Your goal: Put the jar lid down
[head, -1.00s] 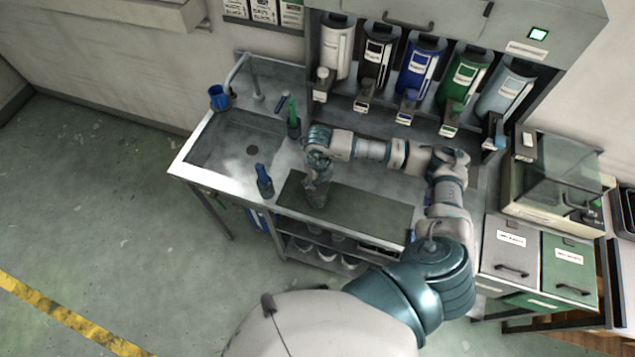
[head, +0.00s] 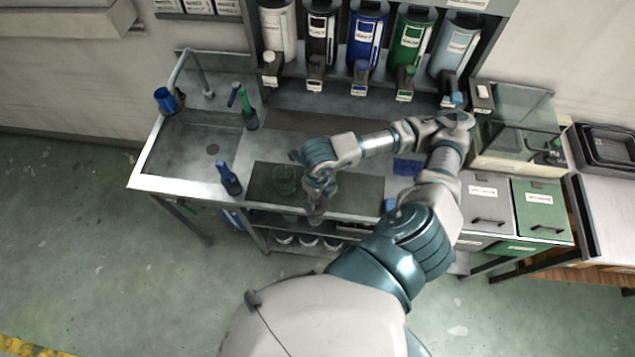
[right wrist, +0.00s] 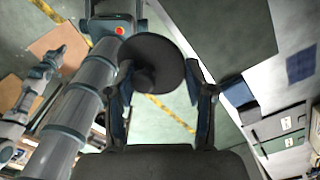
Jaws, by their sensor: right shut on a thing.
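My right gripper (head: 318,192) is over the front part of the dark mat (head: 350,190), to the right of the clear jar (head: 285,179). In the right wrist view its two fingers (right wrist: 160,100) are on either side of a dark round lid (right wrist: 168,58) with a knob, and they are shut on it. The lid is small and partly hidden by the gripper in the head view. The jar stands open on the left part of the mat, apart from the gripper. My left gripper does not show in the head view.
A blue-handled brush (head: 229,180) stands left of the mat and a green one (head: 248,112) stands behind, near the sink (head: 190,148). Several dispensers (head: 365,40) line the back. The mat's right part is clear. A blue cloth or pad (head: 407,167) lies to the right.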

